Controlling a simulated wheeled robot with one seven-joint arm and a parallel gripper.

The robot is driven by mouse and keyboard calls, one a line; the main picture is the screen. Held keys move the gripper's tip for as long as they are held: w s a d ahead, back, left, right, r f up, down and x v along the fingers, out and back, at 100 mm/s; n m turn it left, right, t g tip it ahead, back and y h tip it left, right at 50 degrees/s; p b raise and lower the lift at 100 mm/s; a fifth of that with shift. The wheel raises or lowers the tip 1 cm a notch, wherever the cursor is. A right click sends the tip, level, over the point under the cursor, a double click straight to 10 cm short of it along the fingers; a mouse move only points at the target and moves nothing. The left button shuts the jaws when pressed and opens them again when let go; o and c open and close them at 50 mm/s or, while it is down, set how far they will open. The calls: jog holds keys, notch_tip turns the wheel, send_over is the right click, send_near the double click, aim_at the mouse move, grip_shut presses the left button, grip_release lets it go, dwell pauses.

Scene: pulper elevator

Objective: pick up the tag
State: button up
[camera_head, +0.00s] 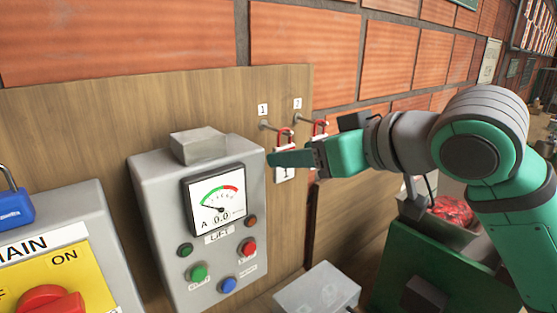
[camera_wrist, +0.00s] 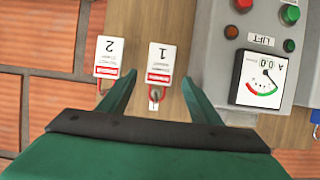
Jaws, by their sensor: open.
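Two white tags with red bands hang from hooks on the wooden board. Tag 1 (camera_wrist: 162,57) is in the middle of the wrist view, which shows the scene upside down; tag 2 (camera_wrist: 108,52) is to its left there. In the head view tag 1 (camera_head: 285,174) is partly hidden behind my gripper (camera_head: 272,158), and tag 2 is mostly hidden by the arm. My gripper, also in the wrist view (camera_wrist: 160,77), is open. Its fingers appear on either side of tag 1's red loop end in that view. I cannot tell its distance from the tag.
The grey lift panel (camera_head: 170,215) with gauge and buttons stands close left of the tags. A main switch box (camera_head: 85,240) is farther left. A grey box (camera_head: 318,290) sits below, and a green machine (camera_head: 420,255) is at the lower right.

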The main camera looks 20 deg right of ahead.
aim_at(284, 181)
jog(key=x, duration=0.4)
jog(key=shift+w+f, duration=0.25)
jog(key=shift+f, duration=0.15)
jog(key=shift+w+a, duration=0.15)
jog(key=shift+a, duration=0.05)
jog(key=shift+d, duration=0.1)
jog(key=c, duration=1.1)
